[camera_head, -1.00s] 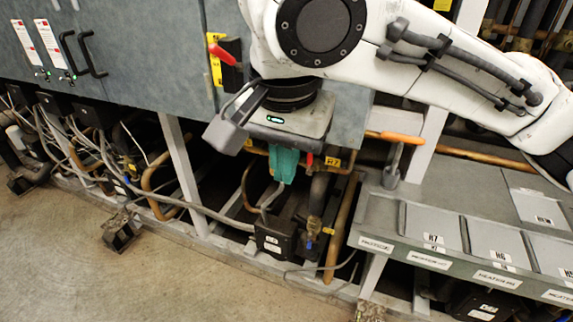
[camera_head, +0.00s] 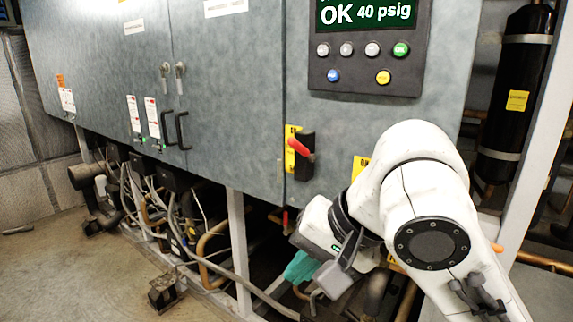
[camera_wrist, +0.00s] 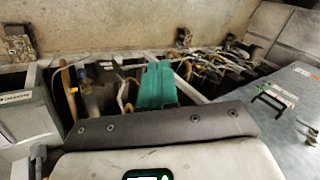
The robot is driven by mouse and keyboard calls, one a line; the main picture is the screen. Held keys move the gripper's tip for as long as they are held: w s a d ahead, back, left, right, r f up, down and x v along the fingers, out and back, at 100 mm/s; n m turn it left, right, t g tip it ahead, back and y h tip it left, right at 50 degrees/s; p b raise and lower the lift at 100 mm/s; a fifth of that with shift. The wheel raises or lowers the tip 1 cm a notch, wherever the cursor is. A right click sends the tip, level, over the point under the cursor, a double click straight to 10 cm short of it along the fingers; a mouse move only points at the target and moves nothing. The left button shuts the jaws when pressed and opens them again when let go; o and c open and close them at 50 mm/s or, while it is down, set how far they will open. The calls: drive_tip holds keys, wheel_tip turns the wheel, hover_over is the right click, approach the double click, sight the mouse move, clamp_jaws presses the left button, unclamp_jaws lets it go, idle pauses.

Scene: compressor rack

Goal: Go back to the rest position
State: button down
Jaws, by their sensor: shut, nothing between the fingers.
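My gripper, with teal fingers (camera_head: 300,268), is shut and empty. In the head view it sits low, right of centre, in front of the open pipe bay under the grey cabinet (camera_head: 235,110), tilted down to the left. My white arm reaches it from the lower right corner. In the wrist view the teal fingers (camera_wrist: 155,86) stand together at the centre, with pipes and cables beyond them. Part of the gripper is hidden behind its own grey housing in the head view.
A control panel (camera_head: 368,50) reads "OK 40 psig". A red-handled switch (camera_head: 300,146) is on the cabinet above my gripper. A black cylinder (camera_head: 515,95) stands at right. Pipes and cables run under the cabinet. The floor (camera_head: 70,270) at lower left is mostly clear.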

drive_tip(key=s+d+f, duration=0.2)
drive_tip(key=d+f, duration=0.2)
drive_tip(key=f, duration=0.5)
drive_tip(key=s+d+f+t, duration=0.1)
drive_tip(key=s+d+f, duration=0.2)
drive_tip(key=f, duration=0.5)
drive_tip(key=s+d+f, duration=0.2)
drive_tip(key=d+f, duration=0.2)
drive_tip(key=f, duration=0.5)
drive_tip(key=s+d+f+g+h, duration=0.1)
drive_tip(key=s+d+f+h, duration=0.1)
drive_tip(key=s+d+f, duration=0.2)
drive_tip(key=s+d+f+n+g+h, duration=0.1)
drive_tip(key=s+d+f, duration=0.3)
drive_tip(key=s, duration=0.6)
drive_tip(key=s+d+f+n+g+h, duration=0.1)
drive_tip(key=s+d+f+h, duration=0.2)
drive_tip(key=s+d+f, duration=0.2)
drive_tip(key=shift+s+d+g, duration=0.3)
drive_tip(key=shift+s+d, duration=0.15)
drive_tip(key=shift+s, duration=0.75)
